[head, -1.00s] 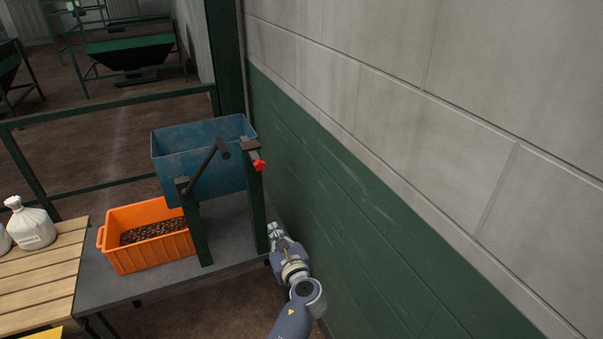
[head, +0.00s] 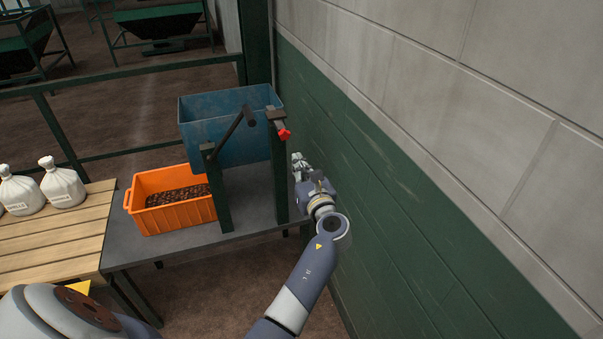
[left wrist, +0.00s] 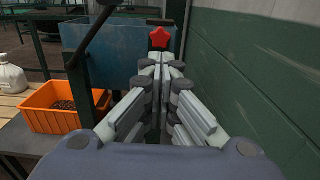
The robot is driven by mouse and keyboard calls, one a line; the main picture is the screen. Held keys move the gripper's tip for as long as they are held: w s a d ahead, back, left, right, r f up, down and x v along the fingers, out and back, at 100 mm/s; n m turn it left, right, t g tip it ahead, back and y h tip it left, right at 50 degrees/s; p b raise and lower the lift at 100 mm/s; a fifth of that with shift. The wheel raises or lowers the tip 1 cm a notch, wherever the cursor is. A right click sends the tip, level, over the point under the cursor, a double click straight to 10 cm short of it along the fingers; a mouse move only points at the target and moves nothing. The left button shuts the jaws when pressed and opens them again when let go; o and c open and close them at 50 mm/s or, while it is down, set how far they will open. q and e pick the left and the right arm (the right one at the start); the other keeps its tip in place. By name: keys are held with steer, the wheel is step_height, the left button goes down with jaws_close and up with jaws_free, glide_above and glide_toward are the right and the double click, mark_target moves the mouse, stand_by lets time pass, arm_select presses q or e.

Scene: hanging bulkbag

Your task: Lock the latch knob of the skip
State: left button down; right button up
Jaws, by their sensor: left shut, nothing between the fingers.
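The blue skip (head: 200,130) hangs between two dark green posts above the grey table. The red star-shaped latch knob (head: 284,134) sits near the top of the right post. In the left wrist view the knob (left wrist: 160,37) shows just beyond the fingertips. My left gripper (head: 299,163) is close to the wall, a little below and right of the knob in the head view. Its fingers (left wrist: 160,58) are shut and empty, pointing toward the knob, and look apart from it. My right gripper is not in view.
An orange crate (head: 139,197) of brown contents stands on the grey table (head: 125,248), left of the posts. A dark lever (head: 232,132) slants across the skip's front. The green and grey wall (head: 400,190) is close on the right. White bags (head: 62,187) stand on a slatted table.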

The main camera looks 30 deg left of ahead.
mark_target(283, 137)
arm_select(q)
steer(key=b+x, duration=0.4)
steer(key=x, duration=0.5)
steer(key=shift+w+a, duration=0.15)
steer(key=shift+w, duration=0.05)
steer(key=x, duration=0.5)
steer(key=shift+f+b, duration=0.1)
steer(key=shift+b, duration=0.2)
steer(key=shift+s, duration=0.1)
